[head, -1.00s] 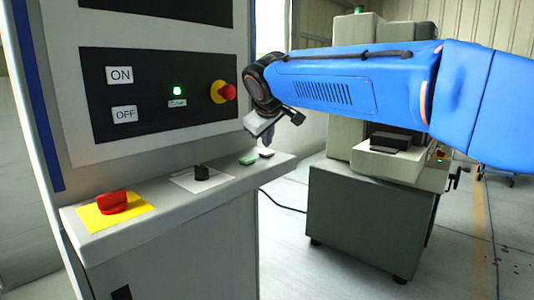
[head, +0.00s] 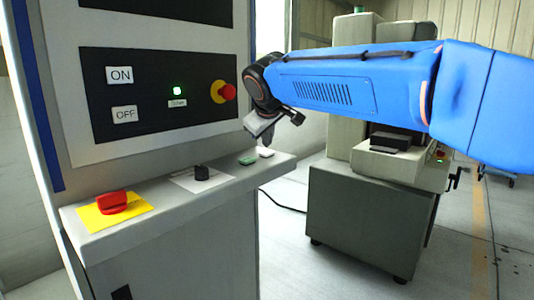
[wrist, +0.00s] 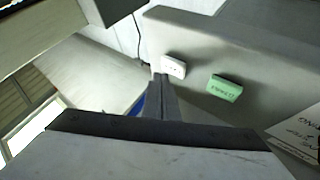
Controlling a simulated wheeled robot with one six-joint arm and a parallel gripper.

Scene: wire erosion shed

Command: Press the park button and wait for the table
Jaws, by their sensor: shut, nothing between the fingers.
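On the console ledge (head: 180,205), a white button (head: 265,152) and a green button (head: 248,160) sit side by side at the far right end. In the wrist view the white button (wrist: 173,66) lies just beyond and right of my fingertips, and the green button (wrist: 225,88) is further right. Their lettering is too small to read, so I cannot tell which is the park button. My gripper (wrist: 161,78) is shut and empty. In the head view my gripper (head: 264,131) hangs above the ledge's right end, apart from both buttons.
The ledge also bears a black knob (head: 201,173) and a red switch (head: 113,202) on a yellow plate. A grey-green machine (head: 365,220) stands behind my arm.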

